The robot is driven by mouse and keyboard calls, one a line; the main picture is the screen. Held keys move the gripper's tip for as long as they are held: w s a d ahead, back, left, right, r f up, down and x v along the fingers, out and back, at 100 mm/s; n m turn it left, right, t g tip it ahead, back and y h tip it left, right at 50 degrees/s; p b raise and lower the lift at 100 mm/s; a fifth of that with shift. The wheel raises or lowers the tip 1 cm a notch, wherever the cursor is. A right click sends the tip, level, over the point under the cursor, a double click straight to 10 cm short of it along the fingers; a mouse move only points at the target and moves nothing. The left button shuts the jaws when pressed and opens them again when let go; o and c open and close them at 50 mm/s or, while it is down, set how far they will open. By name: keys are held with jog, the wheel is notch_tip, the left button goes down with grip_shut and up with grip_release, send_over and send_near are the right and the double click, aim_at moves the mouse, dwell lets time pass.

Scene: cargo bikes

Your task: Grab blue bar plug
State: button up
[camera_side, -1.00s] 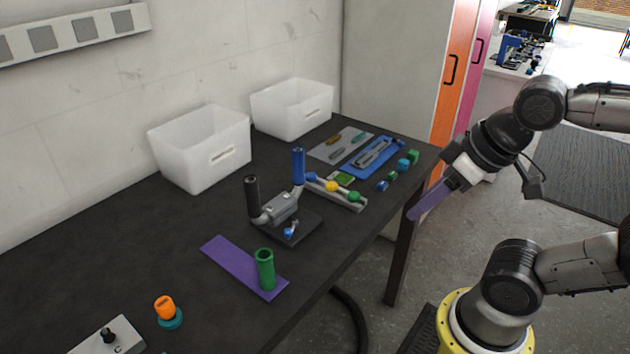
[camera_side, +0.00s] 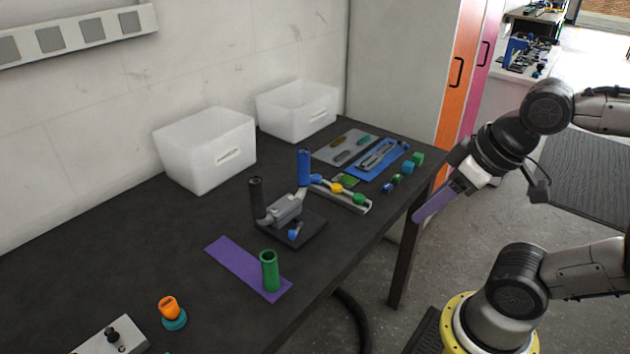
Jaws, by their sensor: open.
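A grey rack (camera_side: 347,198) on the dark table holds a row of round plugs: a blue plug (camera_side: 316,179), a yellow plug (camera_side: 336,188) and a green plug (camera_side: 358,199). The blue one is at the left end, near the upright blue grip (camera_side: 303,167), and looks like the blue bar plug. A smaller blue piece (camera_side: 293,234) is on the handlebar stand (camera_side: 290,212). My gripper (camera_side: 418,218), with long purple fingers, is open and empty beyond the table's right edge, well right of the rack. The gap between its fingers is hard to see.
Two white bins (camera_side: 205,150) (camera_side: 297,110) stand along the wall. A green cylinder (camera_side: 270,271) stands on a purple strip (camera_side: 235,262). A blue tray (camera_side: 377,158) and several small coloured pieces (camera_side: 407,167) lie behind the rack. An orange-topped piece (camera_side: 169,307) is at the front left.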

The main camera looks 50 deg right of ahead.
dwell(0.4)
jog(key=o, duration=0.4)
